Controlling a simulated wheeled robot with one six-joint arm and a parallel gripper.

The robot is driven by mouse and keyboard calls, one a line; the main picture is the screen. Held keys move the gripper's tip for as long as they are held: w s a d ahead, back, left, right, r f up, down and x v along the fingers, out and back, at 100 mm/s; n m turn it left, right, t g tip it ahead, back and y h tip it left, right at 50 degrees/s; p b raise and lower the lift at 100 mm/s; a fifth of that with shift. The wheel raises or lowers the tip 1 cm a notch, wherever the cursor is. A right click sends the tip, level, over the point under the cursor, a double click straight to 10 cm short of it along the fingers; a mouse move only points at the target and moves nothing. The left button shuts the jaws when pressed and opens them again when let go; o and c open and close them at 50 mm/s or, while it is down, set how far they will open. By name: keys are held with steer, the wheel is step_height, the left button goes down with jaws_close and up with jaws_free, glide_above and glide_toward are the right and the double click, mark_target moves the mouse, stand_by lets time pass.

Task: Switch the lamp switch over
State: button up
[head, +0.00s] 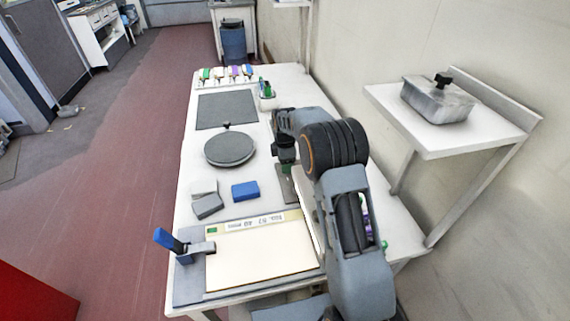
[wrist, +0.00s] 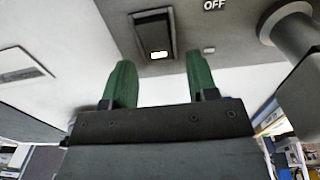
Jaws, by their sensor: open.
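The lamp switch (wrist: 152,34) shows in the wrist view as a dark rectangular frame with a small lit window at its lower end. It sits on a grey panel (wrist: 235,45), and an "OFF" label (wrist: 214,5) is to its upper right. My gripper (wrist: 158,62) is open, with its two green fingers apart and nothing between them. The switch appears between and beyond the fingertips; I cannot tell the exact gap or whether they touch. In the head view my arm covers much of this area, and I cannot make out the switch there.
A grey cylinder (wrist: 287,25) stands out at the right of the wrist view. On the white table (head: 180,213) are a round grey disc (head: 230,149), a blue block (head: 245,191), grey blocks and a blue-handled lever (head: 168,240). A wall shelf (head: 440,145) holds a metal box (head: 437,100).

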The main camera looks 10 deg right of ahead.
steer(key=shift+f, duration=0.45)
steer(key=c, duration=0.9)
steer(key=shift+d+r+y+b, duration=0.15)
steer(key=shift+y+b, duration=0.1)
steer(key=shift+y, duration=0.35)
steer(key=shift+d+f+y+b, duration=0.15)
steer(key=shift+y+b, duration=0.1)
steer(key=shift+y, duration=0.35)
steer(key=shift+r+y, duration=0.3)
steer(key=o, duration=0.9)
steer(key=v, duration=1.3)
steer(key=shift+r, duration=0.35)
